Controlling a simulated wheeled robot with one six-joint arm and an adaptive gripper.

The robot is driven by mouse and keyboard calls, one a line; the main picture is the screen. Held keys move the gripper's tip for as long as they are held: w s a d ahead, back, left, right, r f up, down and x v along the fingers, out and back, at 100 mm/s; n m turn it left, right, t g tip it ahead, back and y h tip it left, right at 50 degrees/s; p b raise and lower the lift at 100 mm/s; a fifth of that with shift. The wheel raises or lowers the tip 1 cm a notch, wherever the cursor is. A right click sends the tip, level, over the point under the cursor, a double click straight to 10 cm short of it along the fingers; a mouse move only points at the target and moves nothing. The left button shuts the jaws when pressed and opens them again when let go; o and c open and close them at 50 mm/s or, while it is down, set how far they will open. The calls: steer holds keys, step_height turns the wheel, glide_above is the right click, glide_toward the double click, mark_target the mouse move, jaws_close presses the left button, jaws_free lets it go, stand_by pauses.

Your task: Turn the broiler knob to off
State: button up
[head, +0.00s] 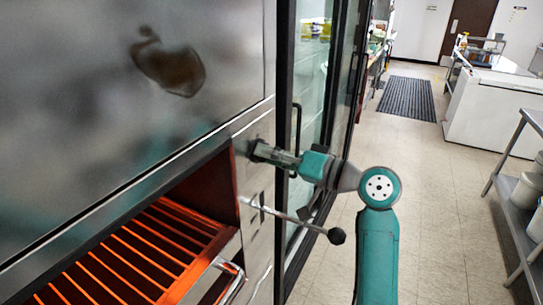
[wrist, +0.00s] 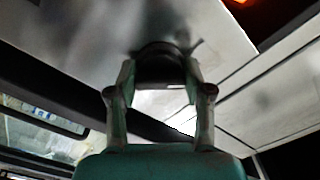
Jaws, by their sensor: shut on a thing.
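The broiler knob (wrist: 160,66) is a dark round knob on the broiler's steel front panel. In the wrist view it sits between the two fingers of my gripper (wrist: 160,88). In the head view my gripper (head: 267,153) reaches left to the panel and covers most of the knob, with a dark edge (head: 253,149) showing at the panel. My gripper is shut on the knob. I cannot make out any mark or pointer, so its setting cannot be told. The broiler (head: 150,90) has an open slot with an orange-glowing grate (head: 140,250) to the left of and below the knob.
A metal lever with a black ball end (head: 337,236) sticks out from the broiler below my gripper. A glass-door fridge (head: 310,90) stands just behind. A steel shelf rack (head: 515,190) with pots is at right. The tiled floor (head: 440,220) between is clear.

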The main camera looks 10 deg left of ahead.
steer(key=m, duration=0.4)
steer(key=shift+r, duration=0.1)
steer(key=shift+m, duration=2.1)
steer(key=o, duration=1.2)
steer(key=shift+a, duration=0.1)
steer(key=v, duration=1.2)
